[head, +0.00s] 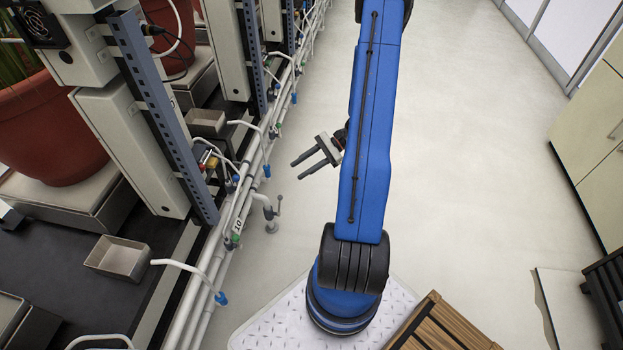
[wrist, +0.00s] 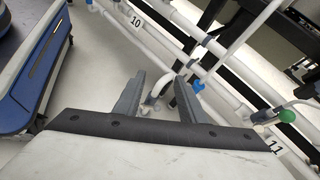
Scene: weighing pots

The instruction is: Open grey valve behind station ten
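A grey valve (head: 279,203) with a thin upright lever sits on a short pipe stub beside the white pipes in the head view. A number tag (head: 237,225) on the pipe rail stands just left of it. In the wrist view the tag for station 10 (wrist: 136,22) is at the upper middle. A bent pale pipe end (wrist: 157,88) shows between my fingertips there; I cannot tell whether it belongs to the valve. My gripper (head: 297,170) is open and empty, above and a little right of the valve in the picture. Its fingers (wrist: 158,78) touch nothing that I can see.
White pipes with blue-tipped taps (head: 221,298) run along the stations at left. A tag 11 (wrist: 275,145) and a green knob (wrist: 287,115) are at the wrist view's right. A wooden crate (head: 440,325) stands lower right. The floor (head: 470,170) is clear in the aisle.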

